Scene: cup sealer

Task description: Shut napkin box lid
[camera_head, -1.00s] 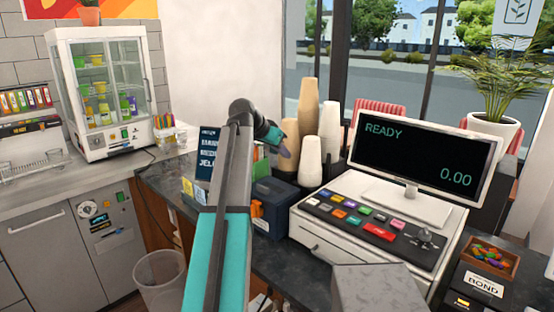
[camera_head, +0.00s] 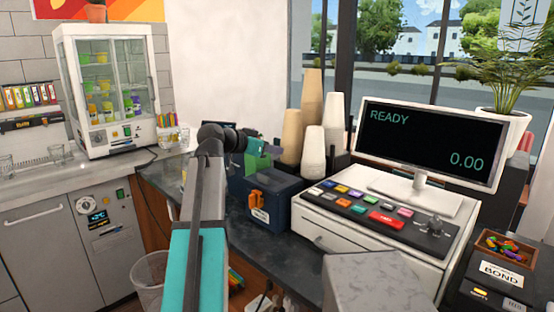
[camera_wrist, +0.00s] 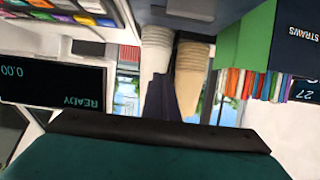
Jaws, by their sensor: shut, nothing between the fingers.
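A dark blue box (camera_head: 272,203) with an orange part and a small label on its front stands on the dark counter, left of the cash register. I cannot tell for sure that it is the napkin box, and its lid is not clear. A green panel (camera_head: 258,163) stands upright just above and behind it; the green panel (camera_wrist: 250,42) is at the upper right in the wrist view. My gripper (camera_head: 276,147) is shut and empty, above the blue box and in front of the green panel. Its dark fingers (camera_wrist: 162,100) point towards the cups in the upside-down wrist view.
Stacked cups (camera_head: 313,150) stand right behind the blue box. The cash register (camera_head: 375,235) and its screen (camera_head: 430,145) fill the right. A dark panel marked STRAWS (camera_wrist: 295,35) is beside the green panel. A glass-fronted cabinet (camera_head: 108,85) stands back left.

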